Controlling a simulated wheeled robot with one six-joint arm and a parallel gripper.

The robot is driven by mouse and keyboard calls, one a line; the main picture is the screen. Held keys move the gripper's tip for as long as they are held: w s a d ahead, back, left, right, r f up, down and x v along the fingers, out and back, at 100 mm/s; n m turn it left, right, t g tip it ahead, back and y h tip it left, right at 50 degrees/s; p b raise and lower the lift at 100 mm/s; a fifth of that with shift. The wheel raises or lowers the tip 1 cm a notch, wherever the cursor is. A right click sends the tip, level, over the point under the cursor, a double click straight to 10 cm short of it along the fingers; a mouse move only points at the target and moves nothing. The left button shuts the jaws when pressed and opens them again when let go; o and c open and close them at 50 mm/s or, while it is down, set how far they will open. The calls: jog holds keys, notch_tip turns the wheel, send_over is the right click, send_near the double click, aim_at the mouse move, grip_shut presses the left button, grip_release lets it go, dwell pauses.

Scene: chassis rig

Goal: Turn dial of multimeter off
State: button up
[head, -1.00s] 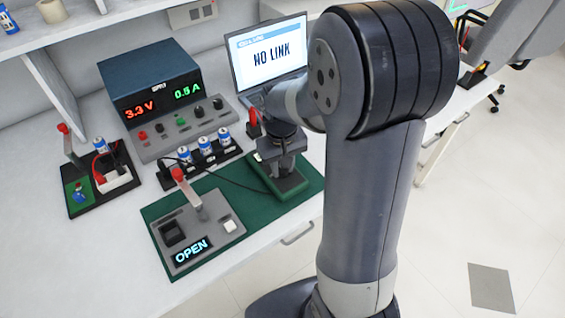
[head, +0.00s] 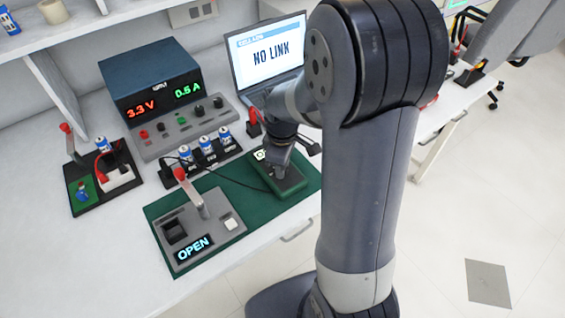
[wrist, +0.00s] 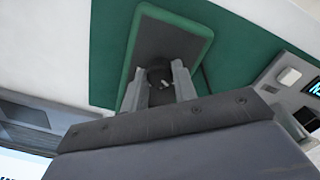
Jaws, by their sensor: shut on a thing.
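The multimeter (head: 292,187) is a green-rimmed, dark-faced unit lying on the green mat. In the wrist view the multimeter (wrist: 172,38) fills the upper middle. Its dial (wrist: 160,74) is a small dark round knob with a pale mark, between my fingertips. My gripper (wrist: 159,82) is shut on the dial, with a grey finger on either side. In the head view my gripper (head: 277,168) comes down over the multimeter and hides the dial. A small lit patch, perhaps the screen, shows at the multimeter's far left end; its reading is too small to tell.
A grey panel (head: 215,240) reading OPEN, with a raised red-tipped lever, stands left of the multimeter on the mat (head: 155,212). A battery holder (head: 205,160), a power supply (head: 150,80) and a laptop (head: 268,55) reading NO LINK stand behind. A thin dark cable runs near the multimeter.

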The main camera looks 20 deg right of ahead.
jog(key=shift+n, duration=0.5)
jog(key=o, duration=1)
notch_tip(320, 180, up, 11)
jog(key=p, duration=0.1)
jog(key=shift+f, duration=0.2)
notch_tip(320, 180, down, 11)
jog(key=shift+r+b, duration=0.1)
jog(key=shift+b, duration=0.35)
jog(key=shift+r, duration=0.2)
